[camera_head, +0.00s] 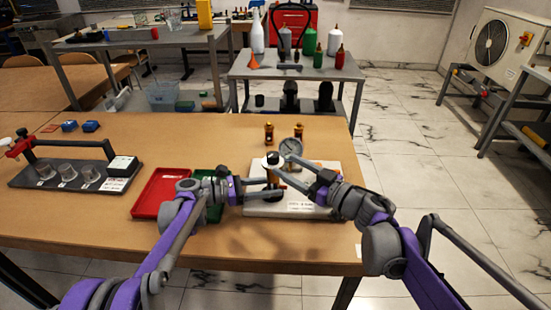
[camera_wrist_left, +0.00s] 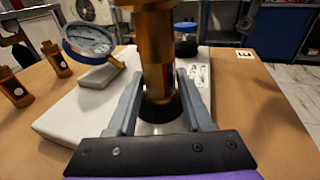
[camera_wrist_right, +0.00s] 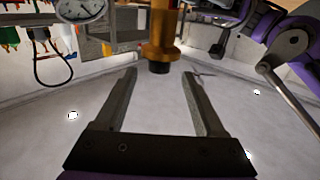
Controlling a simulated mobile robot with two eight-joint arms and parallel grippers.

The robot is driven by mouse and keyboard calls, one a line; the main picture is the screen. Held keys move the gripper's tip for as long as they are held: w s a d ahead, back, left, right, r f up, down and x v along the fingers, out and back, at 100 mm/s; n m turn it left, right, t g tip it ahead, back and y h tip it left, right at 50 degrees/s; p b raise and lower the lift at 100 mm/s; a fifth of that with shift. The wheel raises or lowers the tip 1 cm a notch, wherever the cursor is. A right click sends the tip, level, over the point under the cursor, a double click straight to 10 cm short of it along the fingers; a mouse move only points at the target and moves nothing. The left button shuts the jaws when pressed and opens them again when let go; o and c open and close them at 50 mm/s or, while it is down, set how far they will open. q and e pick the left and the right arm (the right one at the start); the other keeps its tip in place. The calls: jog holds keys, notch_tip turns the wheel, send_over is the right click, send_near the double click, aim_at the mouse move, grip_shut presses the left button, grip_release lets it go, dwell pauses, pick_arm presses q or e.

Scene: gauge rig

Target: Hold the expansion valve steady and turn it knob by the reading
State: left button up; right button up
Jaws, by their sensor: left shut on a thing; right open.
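The expansion valve (camera_head: 272,178) stands upright on a pale base plate (camera_head: 327,178), beside a round dial gauge (camera_head: 291,147). My left gripper (camera_head: 281,187) is shut around the valve's lower body; the left wrist view shows the brass body (camera_wrist_left: 156,55) between its fingers. My right gripper (camera_head: 281,165) is open at the valve's upper end, near its pale-topped knob (camera_head: 272,159). In the right wrist view the brass and black valve part (camera_wrist_right: 160,48) lies ahead between the spread fingers, with no visible contact. The gauge reading is too small to tell.
Two brass fittings (camera_head: 299,132) stand behind the plate. A red tray (camera_head: 160,193) and a green tray, partly hidden by my left arm, lie to the left. The table's right front is clear.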

jog(key=v, duration=0.2)
jog(key=shift+s+d, duration=0.2)
jog(key=shift+d, duration=0.05)
pick_arm(q)
jog(key=o, duration=1.1)
jog(key=shift+c, duration=0.2)
